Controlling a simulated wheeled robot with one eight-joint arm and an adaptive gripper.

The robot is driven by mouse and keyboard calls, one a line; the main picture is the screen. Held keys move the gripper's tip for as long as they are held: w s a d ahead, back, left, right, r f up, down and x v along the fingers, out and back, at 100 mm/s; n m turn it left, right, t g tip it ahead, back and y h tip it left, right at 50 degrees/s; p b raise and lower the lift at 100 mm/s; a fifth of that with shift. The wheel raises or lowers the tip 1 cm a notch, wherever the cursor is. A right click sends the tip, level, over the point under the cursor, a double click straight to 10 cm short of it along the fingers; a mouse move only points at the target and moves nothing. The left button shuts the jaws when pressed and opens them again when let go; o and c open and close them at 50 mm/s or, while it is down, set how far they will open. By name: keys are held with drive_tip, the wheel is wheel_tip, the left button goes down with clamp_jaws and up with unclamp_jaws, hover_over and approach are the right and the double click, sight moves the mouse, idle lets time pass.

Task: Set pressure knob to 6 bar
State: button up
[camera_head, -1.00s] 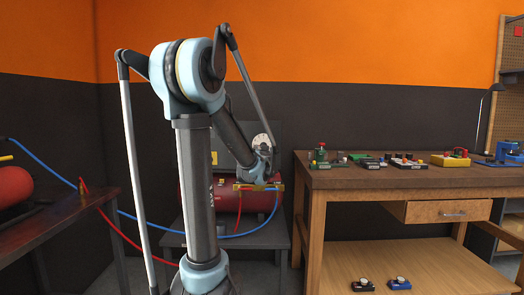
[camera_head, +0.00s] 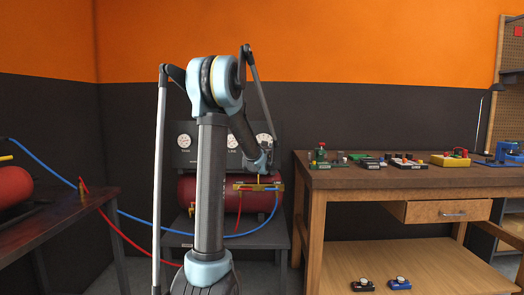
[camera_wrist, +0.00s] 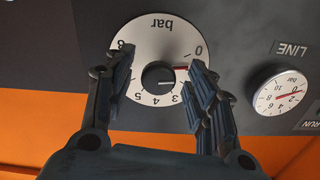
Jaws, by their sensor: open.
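The pressure dial (camera_wrist: 160,42) is a large white disc marked "bar", upside down in the wrist view. It has a dark round centre (camera_wrist: 158,76) and a red pointer on the side towards 0. My gripper (camera_wrist: 162,64) is open, with one finger on each side of the dark centre. The fingers cover part of the scale, including the area around 6; 0, 3, 4, 5 and 8 show. I cannot tell whether the fingers touch the dial. In the head view the dial (camera_head: 264,138) is above my gripper (camera_head: 262,164), at the panel's right.
The LINE gauge (camera_wrist: 281,92) is beside the dial, its red needle near 0; another gauge (camera_head: 184,141) is at the panel's left. Below are a red tank (camera_head: 200,190), a brass manifold (camera_head: 258,187) and hoses. A wooden workbench (camera_head: 400,180) is on the right.

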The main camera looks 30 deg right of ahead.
drive_tip(key=c, duration=1.1)
